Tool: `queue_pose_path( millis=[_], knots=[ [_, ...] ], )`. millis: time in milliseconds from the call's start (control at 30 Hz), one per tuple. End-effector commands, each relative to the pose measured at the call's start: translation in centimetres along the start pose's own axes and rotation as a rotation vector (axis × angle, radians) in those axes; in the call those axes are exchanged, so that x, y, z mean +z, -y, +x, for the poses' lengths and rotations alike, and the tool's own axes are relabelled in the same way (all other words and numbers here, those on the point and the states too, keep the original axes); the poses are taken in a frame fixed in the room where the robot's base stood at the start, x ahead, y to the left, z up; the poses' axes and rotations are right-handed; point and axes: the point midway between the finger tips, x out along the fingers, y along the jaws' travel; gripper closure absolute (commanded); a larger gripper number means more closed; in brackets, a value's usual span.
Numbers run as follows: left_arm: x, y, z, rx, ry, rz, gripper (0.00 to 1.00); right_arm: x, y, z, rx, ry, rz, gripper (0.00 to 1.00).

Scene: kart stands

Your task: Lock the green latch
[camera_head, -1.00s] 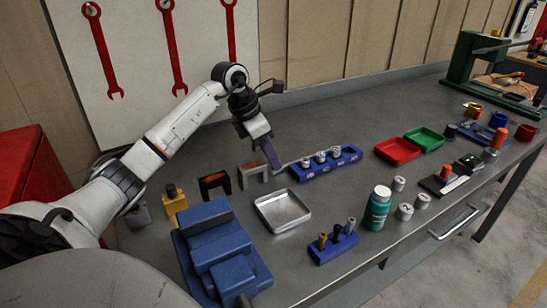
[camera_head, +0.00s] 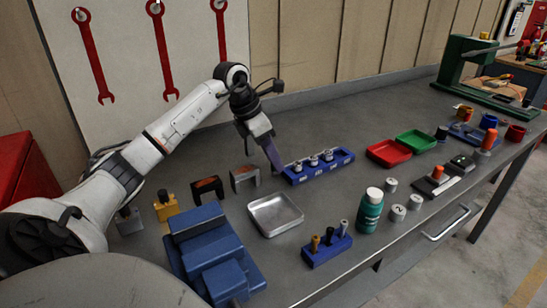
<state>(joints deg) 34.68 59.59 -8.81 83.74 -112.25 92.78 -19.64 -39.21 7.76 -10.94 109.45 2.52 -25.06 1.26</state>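I cannot clearly pick out a green latch. A small dark block with a hint of green (camera_head: 462,162) sits at the right of the bench, next to a block with a red-orange knob (camera_head: 437,174); both are too small to read as locked or unlocked. My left gripper (camera_head: 274,158) points down at the left end of a blue rack (camera_head: 318,168), far to the left of these blocks. It is seen edge-on, so its opening is hidden, and no held thing shows. My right gripper is not in view.
A blue vise (camera_head: 212,250), a metal tray (camera_head: 276,214), a green bottle (camera_head: 370,210), and red (camera_head: 391,154) and green (camera_head: 417,140) trays stand on the grey bench. A green press (camera_head: 465,65) stands at the far right. The bench's back strip is mostly clear.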

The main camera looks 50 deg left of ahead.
Motion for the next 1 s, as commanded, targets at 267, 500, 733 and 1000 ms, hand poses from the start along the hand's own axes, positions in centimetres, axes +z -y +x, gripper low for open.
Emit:
queue_pose_path(
  millis=[267,500,733,1000],
  knots=[
    [0.0,-0.1,-5.2,0.006,0.003,0.001,0.66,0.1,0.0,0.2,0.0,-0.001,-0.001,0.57],
    [0.1,0.0,-8.9,0.003,0.003,0.001,0.66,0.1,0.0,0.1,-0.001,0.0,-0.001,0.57],
    [0.1,0.0,-9.8,0.001,0.002,0.001,0.66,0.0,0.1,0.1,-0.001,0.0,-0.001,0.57],
    [0.1,0.0,-9.8,0.001,0.002,0.001,0.66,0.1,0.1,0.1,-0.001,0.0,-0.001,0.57]
  ],
)
